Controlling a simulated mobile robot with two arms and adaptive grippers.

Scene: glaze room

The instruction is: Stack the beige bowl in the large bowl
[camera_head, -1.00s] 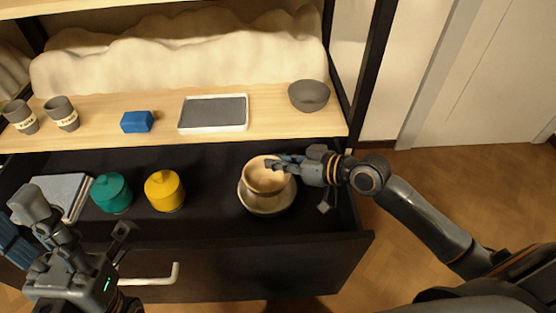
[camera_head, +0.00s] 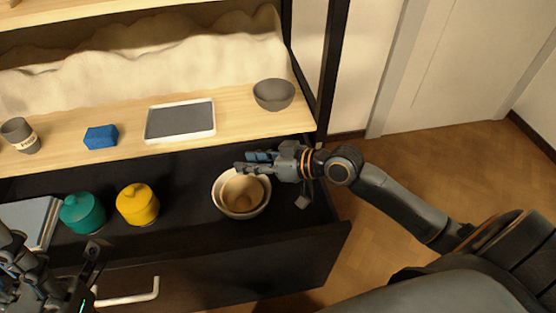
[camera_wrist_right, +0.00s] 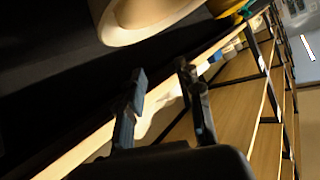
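The beige bowl (camera_head: 243,194) sits inside the large bowl (camera_head: 218,199) in the open dark drawer, with the paler rim of the large bowl around it. My right gripper (camera_head: 247,162) is just behind the bowls, over their far rim. In the right wrist view its two fingers (camera_wrist_right: 163,82) are apart with nothing between them. A pale bowl rim shows at the top of that view, clear of the fingers. My left gripper is at the lower left edge of the head view, partly cut off; its fingers are not clear.
A yellow jar (camera_head: 138,205), a teal jar (camera_head: 82,213) and a grey flat item (camera_head: 28,222) stand left of the bowls in the drawer. The wooden shelf (camera_head: 235,125) behind holds a grey bowl (camera_head: 273,94), a tray (camera_head: 180,121), a blue block (camera_head: 101,136) and a cup (camera_head: 20,135).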

